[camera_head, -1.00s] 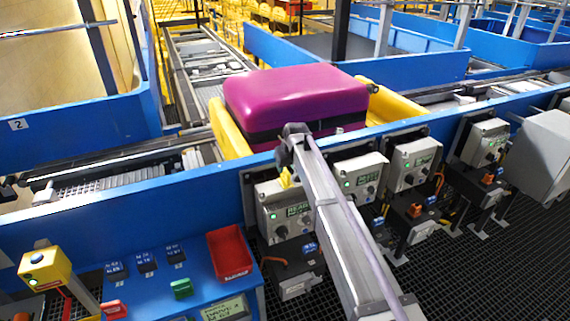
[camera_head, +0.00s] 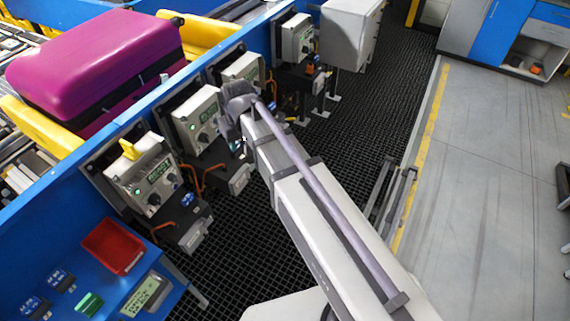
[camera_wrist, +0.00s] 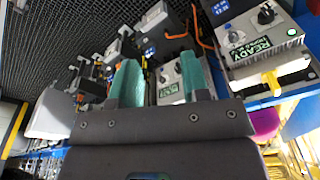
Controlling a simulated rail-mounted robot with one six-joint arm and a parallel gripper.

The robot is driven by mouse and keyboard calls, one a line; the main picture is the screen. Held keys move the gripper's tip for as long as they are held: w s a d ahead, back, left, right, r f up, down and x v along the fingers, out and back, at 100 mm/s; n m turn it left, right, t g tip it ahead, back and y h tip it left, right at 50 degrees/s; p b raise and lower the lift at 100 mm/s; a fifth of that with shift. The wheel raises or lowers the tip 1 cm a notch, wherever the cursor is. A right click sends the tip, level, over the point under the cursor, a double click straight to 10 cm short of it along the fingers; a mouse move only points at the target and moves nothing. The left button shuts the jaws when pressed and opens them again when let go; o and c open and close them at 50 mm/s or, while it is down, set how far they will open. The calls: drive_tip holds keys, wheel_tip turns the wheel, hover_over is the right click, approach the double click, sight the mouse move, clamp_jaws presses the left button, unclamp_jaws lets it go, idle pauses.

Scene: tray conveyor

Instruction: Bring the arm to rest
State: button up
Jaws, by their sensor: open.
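My arm (camera_head: 300,190) reaches out over the black grating, its dark wrist in front of the row of control boxes. In the wrist view my gripper (camera_wrist: 163,82) has two teal fingers standing apart with nothing between them. A grey control box with a READY label shows behind the gap. In the head view the fingers are mostly hidden by the wrist. No object is held.
A magenta suitcase (camera_head: 95,65) lies between yellow guards on the conveyor at upper left. Several grey control boxes (camera_head: 142,183) line the blue rail. A grey cabinet (camera_head: 350,35) stands beyond.

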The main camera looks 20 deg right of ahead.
drive_tip(key=s+d+m+g, duration=0.1)
drive_tip(key=s+d+m, duration=0.2)
drive_tip(key=s+d, duration=1)
wheel_tip(320, 180, down, 9)
drive_tip(key=s+a+b, duration=0.1)
drive_tip(key=b, duration=0.8)
drive_tip(key=shift+s+a+h, duration=0.25)
drive_tip(key=shift+a+h, duration=0.05)
drive_tip(key=shift+a, duration=0.1)
